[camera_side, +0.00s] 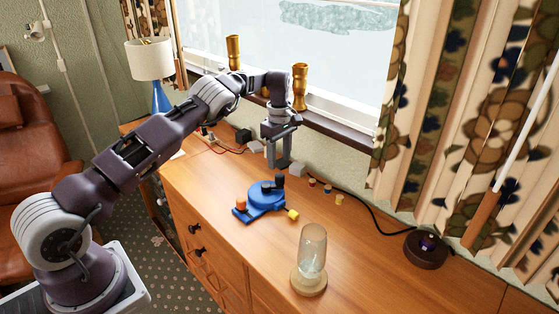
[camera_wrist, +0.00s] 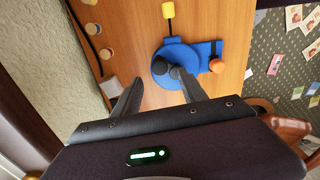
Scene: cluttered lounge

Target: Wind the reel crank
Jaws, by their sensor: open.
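The blue reel (camera_side: 262,193) lies on the wooden cabinet top, with a black crank knob (camera_side: 279,181) standing up at its rim. An orange knob (camera_side: 240,205) is on its left part and a yellow block (camera_side: 293,215) sits at its right. My gripper (camera_side: 279,164) points down, open and empty, just above the black knob in the side view. In the wrist view, the open fingers (camera_wrist: 157,77) reach toward the reel (camera_wrist: 180,52); the right fingertip overlaps the edge of the black knob (camera_wrist: 160,66). I cannot tell whether they touch.
A glass jar (camera_side: 312,250) stands near the cabinet's front. Small pegs (camera_side: 328,190) and a grey block (camera_side: 297,170) lie right of my gripper. A black cable runs to a dark round device (camera_side: 426,249). Brass vases (camera_side: 300,87) stand on the sill behind my wrist.

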